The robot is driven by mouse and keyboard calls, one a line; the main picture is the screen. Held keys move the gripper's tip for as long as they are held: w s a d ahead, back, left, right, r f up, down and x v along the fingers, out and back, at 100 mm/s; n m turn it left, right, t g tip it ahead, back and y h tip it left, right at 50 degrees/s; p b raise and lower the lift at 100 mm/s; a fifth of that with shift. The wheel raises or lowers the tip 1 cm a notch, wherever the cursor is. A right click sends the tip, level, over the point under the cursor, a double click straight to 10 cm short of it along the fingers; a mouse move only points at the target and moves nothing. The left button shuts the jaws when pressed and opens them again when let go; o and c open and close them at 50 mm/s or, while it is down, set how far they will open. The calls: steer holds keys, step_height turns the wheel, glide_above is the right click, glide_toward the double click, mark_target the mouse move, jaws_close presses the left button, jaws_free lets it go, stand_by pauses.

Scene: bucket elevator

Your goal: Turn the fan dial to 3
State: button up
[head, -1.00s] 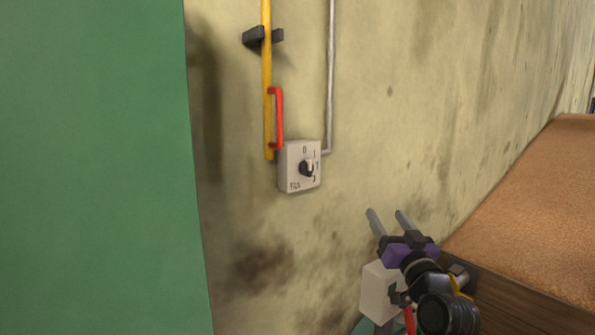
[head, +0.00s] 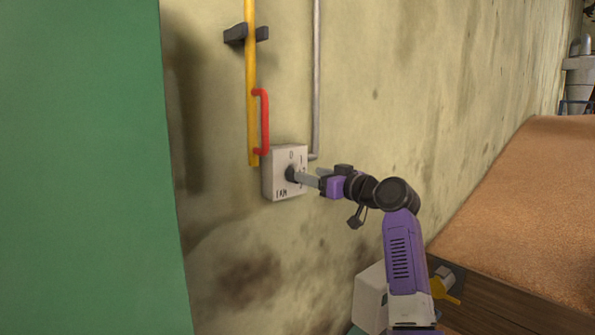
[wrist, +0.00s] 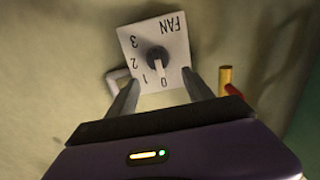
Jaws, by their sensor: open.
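The fan dial is a black round knob with a pale pointer (wrist: 157,58) on a white square box (head: 270,178) on the wall. In the wrist view the box appears upside down, with FAN and the numbers 0, 1, 2 and 3 readable. The pointer is aimed at 0. My gripper (head: 298,178) is in front of the box, reaching in from the right in the head view. In the wrist view my gripper (wrist: 160,92) is open, its fingers spread either side of the line to the knob. Nothing is between them; contact with the knob cannot be told.
A yellow pole (head: 252,80) with a red handle (head: 264,122) stands just left of and above the box. A grey pipe (head: 316,75) runs down to the box. A green panel (head: 85,170) fills the left. A brown-filled wooden bin (head: 520,220) lies at right.

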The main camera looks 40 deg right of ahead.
mark_target(289, 172)
steer(key=shift+w+a+p, duration=0.1)
steer(key=shift+w+p, duration=0.4)
steer(key=shift+w, duration=2.45)
jaws_close()
